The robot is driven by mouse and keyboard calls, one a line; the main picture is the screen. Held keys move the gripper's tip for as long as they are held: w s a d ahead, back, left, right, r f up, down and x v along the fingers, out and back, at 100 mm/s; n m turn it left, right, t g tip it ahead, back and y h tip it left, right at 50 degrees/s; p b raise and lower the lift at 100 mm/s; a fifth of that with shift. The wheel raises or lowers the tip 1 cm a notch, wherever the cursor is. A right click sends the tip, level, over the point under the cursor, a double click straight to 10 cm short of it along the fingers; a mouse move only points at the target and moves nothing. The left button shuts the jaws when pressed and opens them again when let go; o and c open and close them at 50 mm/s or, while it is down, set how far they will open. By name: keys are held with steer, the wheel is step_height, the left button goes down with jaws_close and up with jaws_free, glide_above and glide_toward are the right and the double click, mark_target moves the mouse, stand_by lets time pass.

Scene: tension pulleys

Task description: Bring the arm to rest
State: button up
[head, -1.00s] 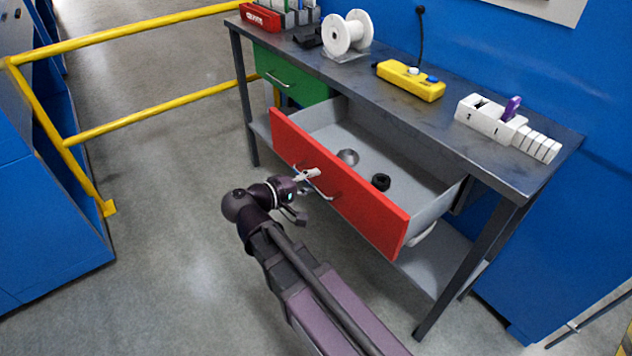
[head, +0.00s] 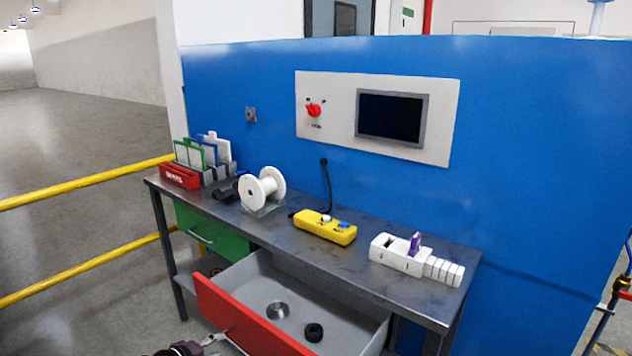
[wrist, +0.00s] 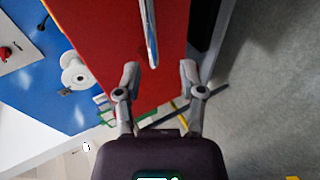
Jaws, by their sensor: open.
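My gripper (wrist: 160,75) is open in the wrist view, with its two fingers apart and nothing between the tips. The red drawer front (wrist: 105,35) and its metal handle (wrist: 150,30) lie just beyond the fingertips. The drawer stands open and holds a metal pulley (head: 278,311) and a black pulley (head: 313,332).
The bench (head: 355,262) carries a white spool (head: 262,190), a yellow control box (head: 325,228), a white block rack (head: 415,257) and a red holder (head: 181,177). A green drawer (head: 212,236) is shut. Yellow rails (head: 85,182) stand at left. A wall panel (head: 450,110) is behind.

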mark_target(235, 304)
steer(key=w+d+r+m+g+y+p, duration=0.25)
steer(key=r+g+p, duration=0.2)
steer(key=p, duration=0.45)
steer(key=w+d+r+m+g+y+p, duration=0.1)
steer(key=d+r+m+g+y+p, duration=0.15)
steer(key=r+p, duration=0.5)
steer(key=s+d+m+g+p, duration=0.1)
steer(key=d+m, duration=0.1)
steer(key=d, duration=0.9)
steer(key=s+d+m+g+p, duration=0.1)
steer(key=d+m+p, duration=0.1)
steer(key=d, duration=1)
steer(key=s+d+m+g+y+p, duration=0.1)
steer(key=d+m+g+p, duration=0.1)
steer(key=d, duration=1)
steer(key=shift+d+r, duration=0.2)
steer(key=shift+r, duration=0.2)
steer(key=shift+w, duration=0.1)
steer(key=shift+a, duration=0.2)
